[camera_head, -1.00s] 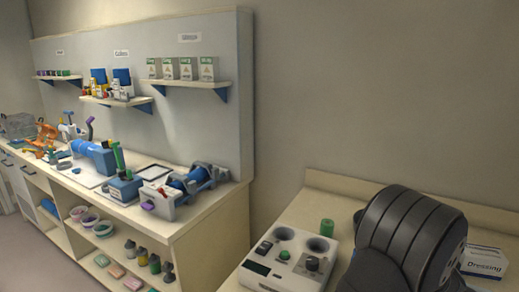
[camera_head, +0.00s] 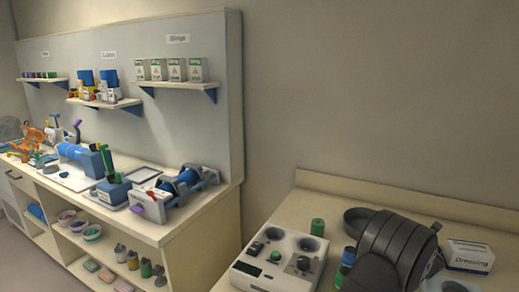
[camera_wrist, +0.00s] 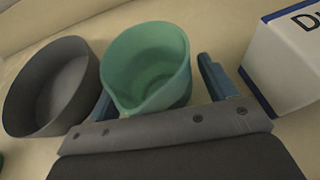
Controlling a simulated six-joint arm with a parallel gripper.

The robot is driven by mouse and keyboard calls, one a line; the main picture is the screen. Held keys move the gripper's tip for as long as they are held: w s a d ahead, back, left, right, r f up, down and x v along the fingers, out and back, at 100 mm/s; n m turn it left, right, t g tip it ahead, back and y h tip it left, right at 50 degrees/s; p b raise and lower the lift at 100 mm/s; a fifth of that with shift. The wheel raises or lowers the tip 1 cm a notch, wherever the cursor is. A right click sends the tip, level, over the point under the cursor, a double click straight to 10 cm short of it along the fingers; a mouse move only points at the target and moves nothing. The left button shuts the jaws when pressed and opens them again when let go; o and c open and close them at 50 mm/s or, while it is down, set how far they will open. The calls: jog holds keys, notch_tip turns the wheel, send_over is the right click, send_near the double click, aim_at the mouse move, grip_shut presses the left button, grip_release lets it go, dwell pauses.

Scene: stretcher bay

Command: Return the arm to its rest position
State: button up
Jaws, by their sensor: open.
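My gripper (camera_wrist: 158,88) shows in the wrist view with its two blue fingers spread apart. A green cup with a pouring lip (camera_wrist: 150,65) appears between the fingers in the picture. I cannot tell whether the cup stands between them or beyond them; no grip on it shows.
A round grey dish (camera_wrist: 50,88) stands left of the cup, and a white Dressing box (camera_head: 470,256) to the right. A white device with wells (camera_head: 280,262), a green cylinder (camera_head: 317,228) and a blue bottle (camera_head: 349,256) are left of my arm. A crowded workbench (camera_head: 150,225) stands farther left.

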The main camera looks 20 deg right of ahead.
jog(key=shift+s, duration=0.1)
jog(key=shift+s+a, duration=0.15)
jog(key=shift+a, duration=0.05)
jog(key=w+a+v, duration=0.1)
jog(key=v, duration=1.6)
jog(key=x, duration=1.1)
jog(key=s+d+x, duration=0.1)
jog(key=x, duration=0.5)
jog(key=shift+w+d+f, duration=0.1)
jog(key=shift+w+d, duration=0.05)
jog(key=shift+w, duration=0.05)
notch_tip(320, 180, up, 4)
jog(key=shift+f, duration=0.1)
jog(key=shift+s+r, duration=0.5)
jog(key=shift+s, duration=0.05)
